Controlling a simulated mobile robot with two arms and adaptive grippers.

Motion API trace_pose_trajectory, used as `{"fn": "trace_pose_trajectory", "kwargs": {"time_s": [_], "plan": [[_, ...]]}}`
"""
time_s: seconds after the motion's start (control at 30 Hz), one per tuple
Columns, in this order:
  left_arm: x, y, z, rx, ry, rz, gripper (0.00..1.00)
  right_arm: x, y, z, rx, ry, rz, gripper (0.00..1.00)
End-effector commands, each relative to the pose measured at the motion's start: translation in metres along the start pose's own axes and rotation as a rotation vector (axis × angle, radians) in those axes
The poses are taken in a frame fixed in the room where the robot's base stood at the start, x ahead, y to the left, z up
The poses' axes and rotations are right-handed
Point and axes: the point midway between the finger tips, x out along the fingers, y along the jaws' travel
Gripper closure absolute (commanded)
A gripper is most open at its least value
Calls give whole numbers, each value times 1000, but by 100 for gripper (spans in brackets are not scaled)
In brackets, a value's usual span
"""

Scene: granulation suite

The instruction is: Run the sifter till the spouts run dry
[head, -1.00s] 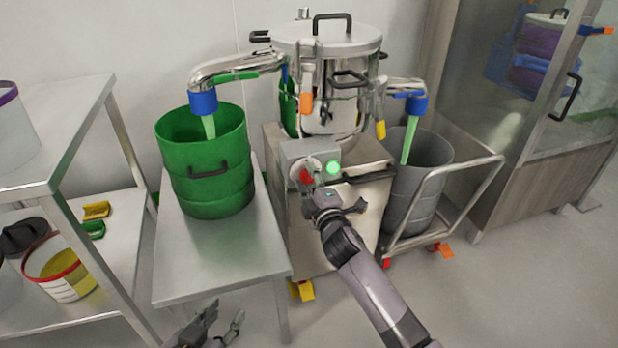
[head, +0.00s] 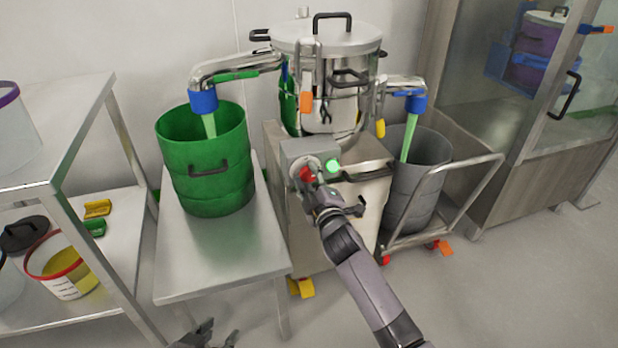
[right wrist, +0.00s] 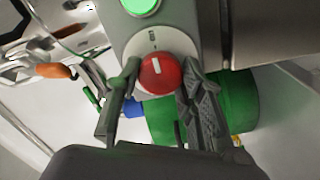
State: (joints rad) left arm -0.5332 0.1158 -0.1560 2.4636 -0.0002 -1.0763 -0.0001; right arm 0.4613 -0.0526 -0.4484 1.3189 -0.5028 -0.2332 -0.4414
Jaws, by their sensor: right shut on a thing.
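The sifter (head: 328,40) is a steel vessel with a lid on a steel cabinet. Its control box (head: 300,152) carries a red knob (head: 305,174) and a glowing green light (head: 332,166). My right gripper (head: 312,184) is shut on the red knob, which shows between its fingers in the right wrist view (right wrist: 160,72). Pale green streams fall from the left spout (head: 204,101) into a green drum (head: 205,165) and from the right spout (head: 416,103) into a grey drum (head: 425,185). My left gripper (head: 220,333) is empty and open at the bottom edge, partly cut off.
The green drum stands on a steel table (head: 215,265). The grey drum stands on a cart with a rail (head: 470,195). A shelf unit (head: 60,110) with tubs is at the left. A glazed cabinet (head: 490,170) stands at the right. The floor at front right is clear.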

Motion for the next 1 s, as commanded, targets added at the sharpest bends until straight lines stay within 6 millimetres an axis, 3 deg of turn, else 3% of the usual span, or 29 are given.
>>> {"fn": "trace_pose_trajectory", "kwargs": {"time_s": [0.3, 0.67, 0.87, 1.0], "plan": [[0, 0, 0, 0, 0, 0, 64, 0, -1, 0, 1, -1, -2, 44], [0, 1, -1, 1, 3, 2, 64, -2, 0, 0, -1, 0, -1, 44], [0, 0, 0, 0, 2, 1, 64, -23, -1, 1, -1, 0, -1, 44], [0, 0, 0, 0, 2, 1, 64, -49, -1, 1, -1, 0, -2, 44]]}}
